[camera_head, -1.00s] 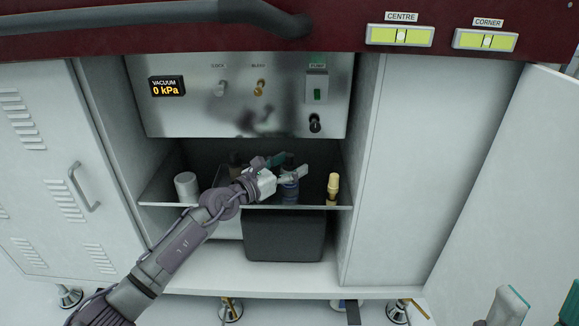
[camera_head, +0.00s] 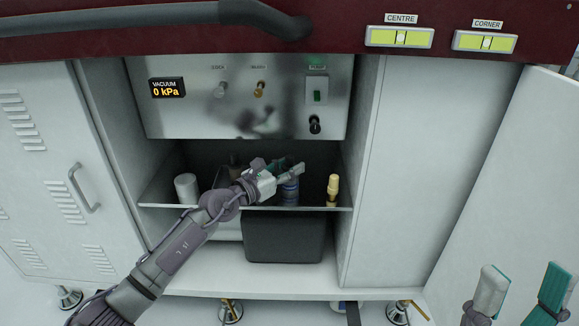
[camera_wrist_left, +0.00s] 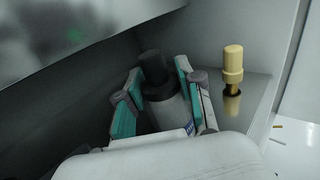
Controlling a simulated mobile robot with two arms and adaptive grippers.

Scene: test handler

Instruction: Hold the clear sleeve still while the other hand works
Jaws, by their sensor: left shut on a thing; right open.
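A grey cylinder with a dark top (camera_head: 289,190) stands upright on the shelf of the open bay. It also shows in the left wrist view (camera_wrist_left: 168,105), with a small blue and white label low on it. I cannot tell whether its wall is clear, and no other clear sleeve shows. My left gripper (camera_head: 284,174) is shut on this cylinder, with its teal-padded fingers (camera_wrist_left: 156,88) on either side of it. The gripper hides part of it in both views. My right gripper (camera_head: 522,280) is open and empty at the lower right, away from the shelf.
A white cylinder (camera_head: 186,187) stands at the shelf's left and a brass fitting (camera_head: 333,188) at its right. The fitting also shows in the wrist view (camera_wrist_left: 233,65). A steel panel (camera_head: 190,118) with switches hangs above. A dark bin (camera_head: 284,240) stands below.

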